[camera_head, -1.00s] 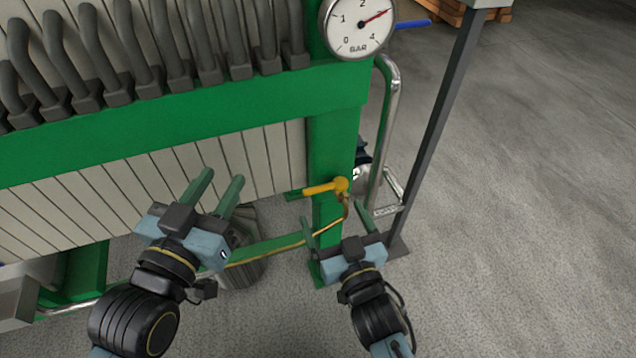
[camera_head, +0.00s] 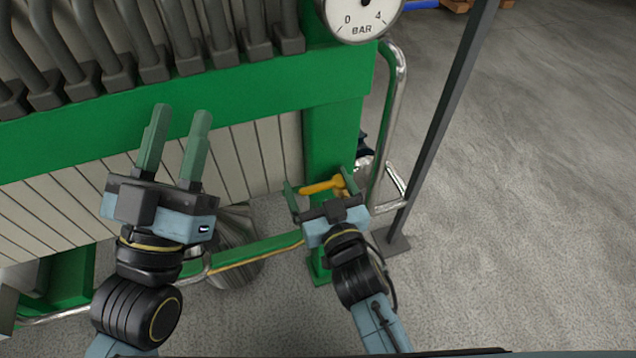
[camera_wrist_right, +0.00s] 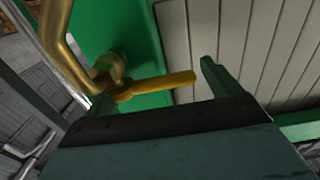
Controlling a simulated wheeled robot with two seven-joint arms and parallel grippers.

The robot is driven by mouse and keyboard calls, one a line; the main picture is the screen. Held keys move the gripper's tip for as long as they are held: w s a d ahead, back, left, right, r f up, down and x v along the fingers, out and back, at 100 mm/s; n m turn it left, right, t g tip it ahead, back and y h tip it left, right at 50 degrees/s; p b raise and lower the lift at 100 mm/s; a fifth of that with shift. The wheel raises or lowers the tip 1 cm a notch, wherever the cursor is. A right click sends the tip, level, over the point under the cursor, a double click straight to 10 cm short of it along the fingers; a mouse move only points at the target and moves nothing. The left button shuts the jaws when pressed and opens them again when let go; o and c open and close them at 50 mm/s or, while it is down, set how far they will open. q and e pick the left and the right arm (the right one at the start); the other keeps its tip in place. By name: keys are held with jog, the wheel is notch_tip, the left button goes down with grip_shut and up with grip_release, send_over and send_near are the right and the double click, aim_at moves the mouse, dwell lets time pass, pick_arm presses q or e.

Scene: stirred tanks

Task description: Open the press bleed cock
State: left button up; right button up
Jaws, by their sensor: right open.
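The press bleed cock is a small yellow valve with a yellow lever (camera_head: 321,186) on the green press post (camera_head: 331,140). The lever points left, roughly level. In the right wrist view the lever (camera_wrist_right: 165,85) reaches across the space between the fingers, with the brass pipe (camera_wrist_right: 60,40) behind its hub. My right gripper (camera_head: 317,183) is open, its fingers pointing at the cock, one on either side of the lever; contact cannot be told. My left gripper (camera_head: 174,145) is open and empty, in front of the pale press plates.
A pressure gauge (camera_head: 362,16) marked BAR sits above on the post. A chrome pipe (camera_head: 392,130) and a dark upright (camera_head: 445,120) stand to the right of the cock. A metal bucket (camera_head: 232,255) is below the press.

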jog(key=c, duration=1.3)
